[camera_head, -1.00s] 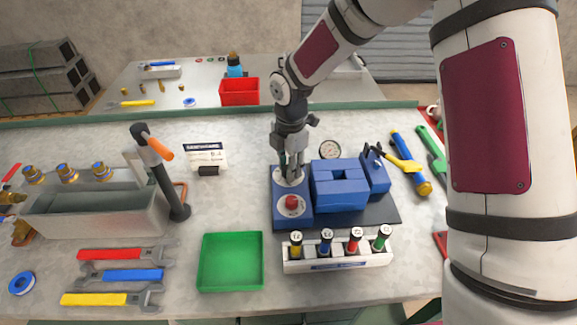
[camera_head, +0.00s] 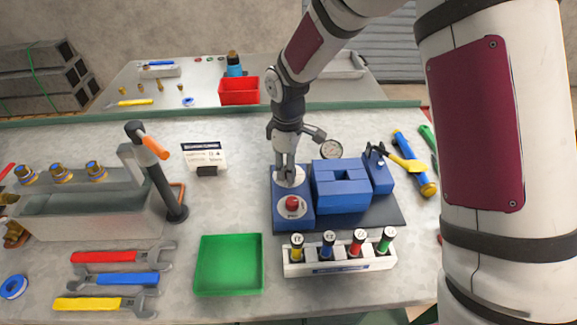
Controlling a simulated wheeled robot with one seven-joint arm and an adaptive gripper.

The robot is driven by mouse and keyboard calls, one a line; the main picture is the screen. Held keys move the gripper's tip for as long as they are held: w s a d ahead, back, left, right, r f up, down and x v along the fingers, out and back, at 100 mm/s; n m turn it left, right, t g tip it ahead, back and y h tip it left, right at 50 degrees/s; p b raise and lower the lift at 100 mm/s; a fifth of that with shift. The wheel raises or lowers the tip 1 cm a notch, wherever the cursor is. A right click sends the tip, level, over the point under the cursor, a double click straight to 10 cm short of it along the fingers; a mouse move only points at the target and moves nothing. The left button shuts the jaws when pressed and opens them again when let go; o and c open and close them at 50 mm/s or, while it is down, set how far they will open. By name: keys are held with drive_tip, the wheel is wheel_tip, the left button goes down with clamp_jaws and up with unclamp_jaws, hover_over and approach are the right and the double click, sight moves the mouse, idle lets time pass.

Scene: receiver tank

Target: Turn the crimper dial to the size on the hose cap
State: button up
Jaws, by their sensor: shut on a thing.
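The blue crimper (camera_head: 341,186) stands on a dark base plate right of the table's middle. Its pale round dial (camera_head: 292,176) lies on the left block, behind a red button (camera_head: 292,202). My gripper (camera_head: 287,172) points down at the dial and is shut on its knob, which the fingers mostly hide. The dial's markings are too small to read. Several capped hoses stand in a white rack (camera_head: 340,264) in front of the crimper, with yellow, blue, red and green bands.
A green tray (camera_head: 229,265) lies empty left of the rack. Wrenches (camera_head: 108,280), a grey tank (camera_head: 85,210) and a lever with an orange grip (camera_head: 155,165) are at the left. A small card (camera_head: 205,155) and a gauge (camera_head: 331,149) stand behind.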

drive_tip(key=m, duration=0.5)
drive_tip(key=shift+m, duration=0.3)
drive_tip(key=m, duration=0.4)
drive_tip(key=shift+m, duration=0.3)
drive_tip(key=m, duration=0.5)
drive_tip(key=shift+w+m+g+p, duration=0.1)
drive_tip(key=shift+m+g+p, duration=0.45)
drive_tip(key=shift+m, duration=2.15)
drive_tip(key=shift+t, duration=0.25)
drive_tip(key=o, duration=1.1)
drive_tip(key=shift+o, duration=0.2)
